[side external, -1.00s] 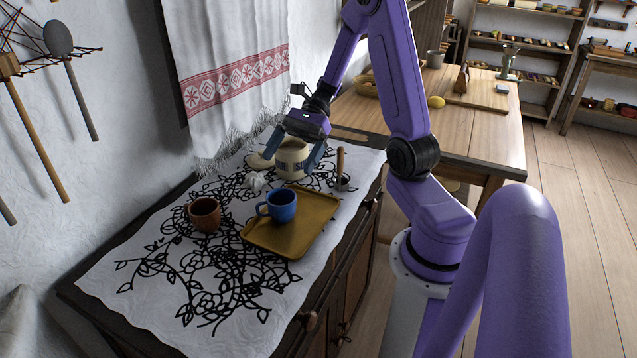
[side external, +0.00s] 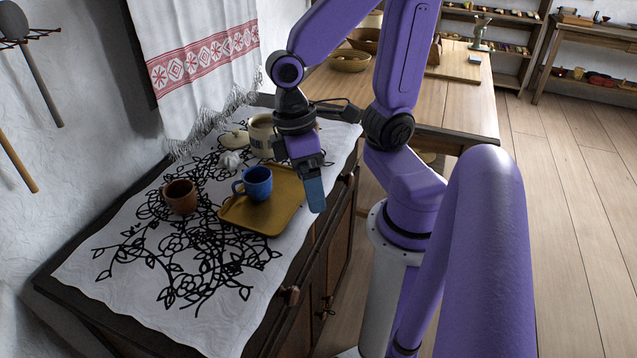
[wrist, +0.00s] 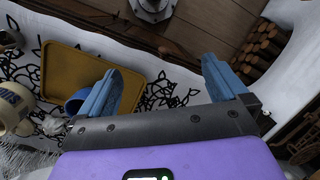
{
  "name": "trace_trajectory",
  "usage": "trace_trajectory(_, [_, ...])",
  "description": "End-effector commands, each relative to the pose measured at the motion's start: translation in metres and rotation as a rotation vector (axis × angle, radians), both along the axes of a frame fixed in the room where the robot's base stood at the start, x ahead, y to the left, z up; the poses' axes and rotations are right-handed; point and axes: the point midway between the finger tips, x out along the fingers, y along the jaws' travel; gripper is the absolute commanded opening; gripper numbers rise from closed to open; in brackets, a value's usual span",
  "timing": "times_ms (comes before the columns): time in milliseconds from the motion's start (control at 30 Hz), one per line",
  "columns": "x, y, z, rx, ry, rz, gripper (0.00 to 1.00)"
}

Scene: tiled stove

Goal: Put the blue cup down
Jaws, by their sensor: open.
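The blue cup (side external: 257,184) stands upright on the mustard-yellow tray (side external: 262,223), with its handle to the left. The tray lies on the patterned cloth. My gripper (side external: 316,195) is open and empty, apart from the cup, to the right of the tray near the cabinet's front edge. In the wrist view, my two blue fingers (wrist: 162,68) are spread wide with nothing between them. There the cup (wrist: 74,104) shows behind the left finger, partly hidden, beside the tray's bare surface (wrist: 75,70).
A brown cup (side external: 180,196) stands left of the tray. A cream pot (side external: 261,136), a pale lid (side external: 235,139) and a small white bulb-like thing (side external: 230,160) are behind it. The cloth's front left is clear. A wooden table (side external: 450,105) stands beyond.

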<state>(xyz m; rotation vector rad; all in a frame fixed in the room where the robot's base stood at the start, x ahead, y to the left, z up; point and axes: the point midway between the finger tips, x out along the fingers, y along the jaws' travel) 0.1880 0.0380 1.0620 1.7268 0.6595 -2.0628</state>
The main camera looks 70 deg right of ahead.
Motion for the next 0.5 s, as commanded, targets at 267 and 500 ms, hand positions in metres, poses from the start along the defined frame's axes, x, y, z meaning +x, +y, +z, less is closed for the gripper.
trace_trajectory(267, [-0.021,0.013,0.008,0.043,-0.174,0.424,1.00])
trace_trajectory(500, [-0.024,0.016,0.010,0.054,-0.204,0.496,1.00])
